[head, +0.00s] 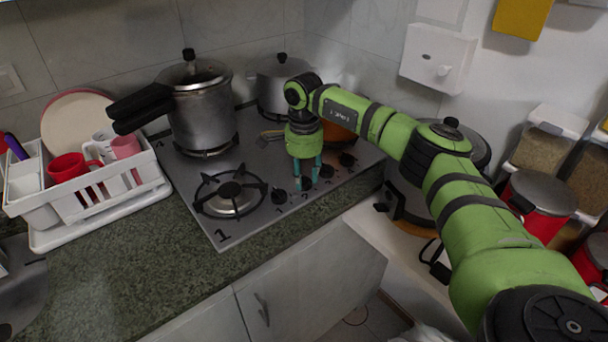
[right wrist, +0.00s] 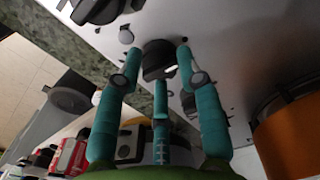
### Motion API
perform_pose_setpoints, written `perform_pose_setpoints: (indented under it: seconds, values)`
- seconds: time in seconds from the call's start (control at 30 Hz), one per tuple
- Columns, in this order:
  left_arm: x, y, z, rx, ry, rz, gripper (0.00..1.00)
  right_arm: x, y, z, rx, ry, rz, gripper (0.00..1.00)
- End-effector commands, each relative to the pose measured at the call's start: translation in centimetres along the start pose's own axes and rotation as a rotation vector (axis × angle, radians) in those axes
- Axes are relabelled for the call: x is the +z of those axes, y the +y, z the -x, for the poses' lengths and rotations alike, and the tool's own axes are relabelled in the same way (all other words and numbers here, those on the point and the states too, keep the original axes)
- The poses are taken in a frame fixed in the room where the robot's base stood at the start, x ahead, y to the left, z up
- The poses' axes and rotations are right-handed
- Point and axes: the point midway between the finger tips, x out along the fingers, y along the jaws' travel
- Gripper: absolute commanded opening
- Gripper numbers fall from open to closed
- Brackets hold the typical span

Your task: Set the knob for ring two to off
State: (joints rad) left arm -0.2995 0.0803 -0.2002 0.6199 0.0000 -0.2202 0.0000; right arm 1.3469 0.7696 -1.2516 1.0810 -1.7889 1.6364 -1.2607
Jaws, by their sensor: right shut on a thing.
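The steel stove (head: 257,217) has a row of black knobs along its front right edge. My right gripper (head: 307,178) reaches down onto a black knob (head: 305,185) in that row, with its teal fingers around it. In the right wrist view, the fingers (right wrist: 155,65) close around the dark round knob (right wrist: 157,57). A pale mark shows on the knob's side. I cannot read the knob's label or its setting. Other knobs sit beside it, one to the left (head: 250,196) and others to the right (head: 347,159). My left gripper is out of view.
An empty burner (head: 229,195) marked 1 is at the front left of the stove. A pressure cooker (head: 203,117) and a steel pot (head: 272,90) stand behind. An orange pan (head: 338,131) is partly hidden by my arm. A white dish rack (head: 101,193) stands at left.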

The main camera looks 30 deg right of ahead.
Motion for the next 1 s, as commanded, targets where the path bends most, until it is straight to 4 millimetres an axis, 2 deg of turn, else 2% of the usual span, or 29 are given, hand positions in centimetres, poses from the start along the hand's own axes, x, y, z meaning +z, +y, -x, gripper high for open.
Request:
perform_pose_setpoints:
  seconds: [0.3,0.8,0.83,0.87,0.9,1.0]
  values:
    - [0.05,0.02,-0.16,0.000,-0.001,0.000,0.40,0.00,0.04,-0.07,0.002,0.000,0.109,0.04]
    - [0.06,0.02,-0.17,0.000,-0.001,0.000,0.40,0.03,0.02,-0.05,0.001,0.000,0.127,0.04]
    - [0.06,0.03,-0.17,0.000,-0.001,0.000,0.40,0.03,0.02,-0.05,0.001,-0.001,0.127,0.41]
    - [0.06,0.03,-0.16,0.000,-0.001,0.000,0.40,0.03,0.02,-0.05,0.001,-0.001,0.127,0.53]
    - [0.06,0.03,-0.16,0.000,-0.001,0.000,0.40,0.03,0.02,-0.05,0.001,-0.001,0.127,0.61]
    - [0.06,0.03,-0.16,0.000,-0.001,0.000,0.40,0.03,0.02,-0.04,0.001,-0.001,0.126,0.61]
